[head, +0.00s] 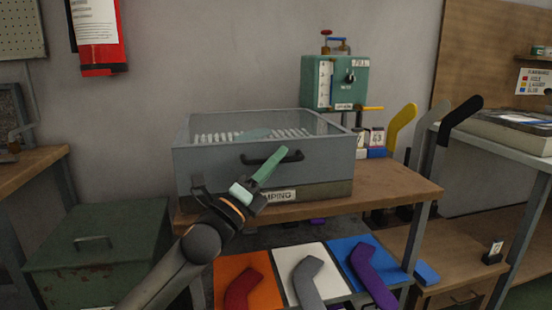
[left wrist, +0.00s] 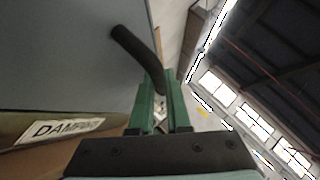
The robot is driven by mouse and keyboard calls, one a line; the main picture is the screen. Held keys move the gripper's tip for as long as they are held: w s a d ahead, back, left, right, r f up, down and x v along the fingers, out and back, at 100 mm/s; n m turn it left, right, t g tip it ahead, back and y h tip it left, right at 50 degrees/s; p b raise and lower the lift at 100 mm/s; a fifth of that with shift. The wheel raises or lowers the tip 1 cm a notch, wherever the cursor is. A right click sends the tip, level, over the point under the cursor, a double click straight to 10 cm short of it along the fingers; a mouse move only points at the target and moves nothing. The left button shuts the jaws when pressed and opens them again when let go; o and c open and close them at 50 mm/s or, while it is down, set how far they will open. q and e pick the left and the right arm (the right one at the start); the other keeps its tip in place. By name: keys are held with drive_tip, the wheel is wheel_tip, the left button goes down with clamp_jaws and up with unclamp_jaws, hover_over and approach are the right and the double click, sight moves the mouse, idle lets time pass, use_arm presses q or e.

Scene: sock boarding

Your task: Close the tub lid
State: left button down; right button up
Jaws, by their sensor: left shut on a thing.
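The tub (head: 330,190) stands on the wooden bench, with a low brownish base bearing a "DAMPING" label. Its boxy grey lid (head: 220,168) has a clear top and lies low over the base; I cannot tell if a gap remains at the seam. A black bar handle (head: 298,156) is on the lid's front. My left gripper (head: 270,166) has green fingers shut on this handle. In the left wrist view the handle (left wrist: 130,45) runs down between the fingers (left wrist: 160,105). Through the clear top, rows of white pegs and a teal piece show. My right gripper is not in view.
A green gauge box (head: 335,85) stands behind the tub at right. Yellow, grey and black foot-shaped boards (head: 402,125) stand to the right. Below the bench are orange, white and blue panels (head: 300,258) with foot shapes. A green chest (head: 100,255) stands at left.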

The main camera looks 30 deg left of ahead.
use_arm(q)
drive_tip(key=shift+d+f, duration=0.2)
drive_tip(key=shift+f, duration=0.2)
drive_tip(key=c, duration=1.2)
unclamp_jaws()
drive_tip(key=shift+a, duration=0.1)
drive_tip(key=shift+r, duration=0.1)
drive_tip(key=shift+s, duration=0.1)
drive_tip(key=v, duration=1.2)
drive_tip(key=shift+s+a+p, duration=0.15)
drive_tip(key=shift+s+p, duration=0.05)
drive_tip(key=shift+p, duration=0.2)
